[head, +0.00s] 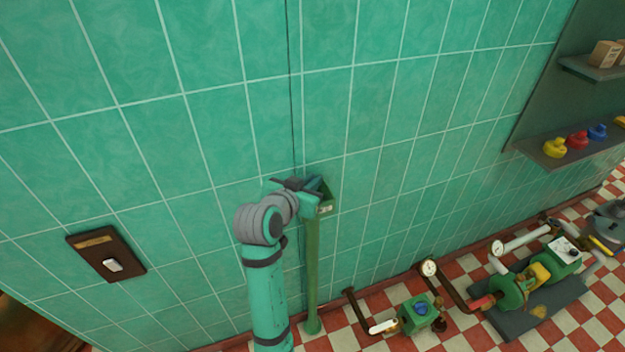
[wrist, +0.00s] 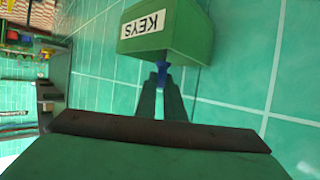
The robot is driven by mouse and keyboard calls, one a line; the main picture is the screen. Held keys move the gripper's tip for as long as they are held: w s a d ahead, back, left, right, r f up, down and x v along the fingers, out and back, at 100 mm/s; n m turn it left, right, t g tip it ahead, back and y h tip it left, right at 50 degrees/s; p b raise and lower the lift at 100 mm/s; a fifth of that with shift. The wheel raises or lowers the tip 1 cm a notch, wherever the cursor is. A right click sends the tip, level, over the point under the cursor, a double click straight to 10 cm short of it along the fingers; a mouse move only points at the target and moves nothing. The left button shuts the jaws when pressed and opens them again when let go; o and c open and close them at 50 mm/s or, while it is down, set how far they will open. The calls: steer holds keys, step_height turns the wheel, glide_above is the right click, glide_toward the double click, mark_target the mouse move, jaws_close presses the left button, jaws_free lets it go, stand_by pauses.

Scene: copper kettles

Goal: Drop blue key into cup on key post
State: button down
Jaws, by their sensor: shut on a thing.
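The key cup is a green box with a white KEYS label (wrist: 188,32) in the wrist view, set against the teal tiled wall. In the head view it sits on top of a green post (head: 312,265), partly hidden by my arm. My gripper (wrist: 162,84) is shut on the blue key (wrist: 162,68), which shows as a small blue piece between the fingertips. The key is right by the edge of the cup in the wrist view. I cannot tell whether it is over the opening or beside it. In the head view my gripper (head: 316,186) is at the cup.
A dark wall plate (head: 105,254) with a white switch is on the wall at left. A green pump (head: 420,312) and pipes with gauges stand on the checkered floor at right. A shelf (head: 570,150) holds yellow, red and blue items.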

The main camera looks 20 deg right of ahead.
steer(key=shift+f, duration=0.35)
stand_by(0.3)
steer(key=c, duration=1.8)
jaws_free()
steer(key=shift+o, duration=0.2)
steer(key=v, duration=1)
steer(key=shift+s+a+r, duration=0.15)
steer(key=shift+s+a, duration=0.1)
steer(key=shift+s, duration=0.05)
